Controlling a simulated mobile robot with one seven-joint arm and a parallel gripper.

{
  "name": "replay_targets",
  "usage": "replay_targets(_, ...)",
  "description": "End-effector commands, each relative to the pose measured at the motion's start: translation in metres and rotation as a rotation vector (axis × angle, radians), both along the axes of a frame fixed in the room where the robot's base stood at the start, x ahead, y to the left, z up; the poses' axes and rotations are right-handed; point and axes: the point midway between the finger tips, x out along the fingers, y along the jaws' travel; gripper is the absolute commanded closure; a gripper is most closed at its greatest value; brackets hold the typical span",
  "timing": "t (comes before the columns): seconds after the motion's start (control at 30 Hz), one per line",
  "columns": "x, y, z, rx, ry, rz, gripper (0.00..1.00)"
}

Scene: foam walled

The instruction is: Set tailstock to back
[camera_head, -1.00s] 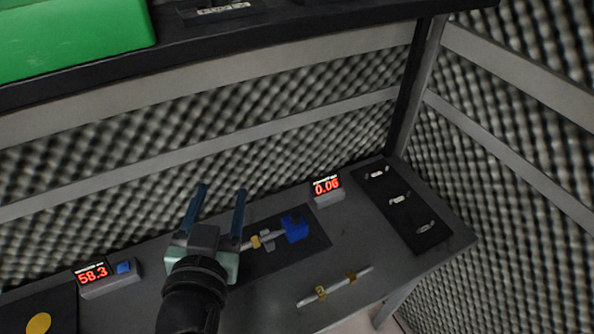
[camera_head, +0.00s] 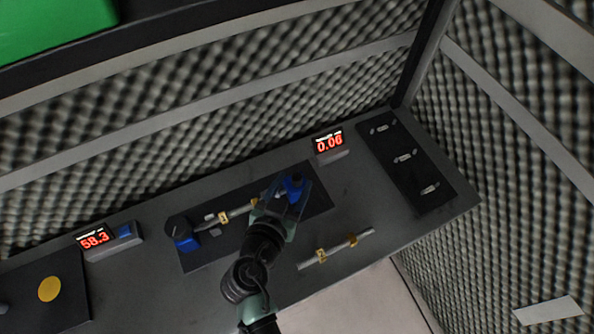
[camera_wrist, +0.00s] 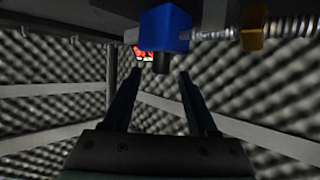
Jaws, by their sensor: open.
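A blue block (camera_head: 296,186), which looks like the tailstock, stands at the right end of a dark base plate (camera_head: 322,201) on the bench. In the wrist view the blue block (camera_wrist: 165,30) has a dark round knob (camera_wrist: 161,60) facing my gripper. My gripper (camera_head: 287,187) is at this block in the head view, partly covering it. In the wrist view my gripper (camera_wrist: 160,76) is open and empty, its fingertips apart on either side of the line to the knob. A threaded rod (camera_wrist: 210,33) runs from the block to a brass piece (camera_wrist: 254,28).
A second blue block (camera_head: 184,236) stands at the plate's left end. A loose rod with brass collars (camera_head: 336,249) lies in front. Displays read 58.3 (camera_head: 95,238) and 0.06 (camera_head: 329,144). A dark panel with small handles (camera_head: 408,165) lies at right. Foam walls enclose the bench.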

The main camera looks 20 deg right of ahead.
Motion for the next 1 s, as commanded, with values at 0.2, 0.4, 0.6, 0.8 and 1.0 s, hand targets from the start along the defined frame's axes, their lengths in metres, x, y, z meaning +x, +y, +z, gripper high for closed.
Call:
replay_targets(0.2,0.017,-0.016,-0.009,0.0,0.0,0.0,0.41)
replay_targets(0.4,0.022,-0.021,-0.012,0.001,-0.001,0.0,0.41)
replay_targets(0.6,0.022,-0.02,-0.012,0.001,-0.001,0.0,0.41)
replay_targets(0.8,0.021,-0.02,-0.012,0.001,-0.001,0.0,0.75)
replay_targets(1.0,0.021,-0.02,-0.012,0.0,0.0,0.0,1.0)
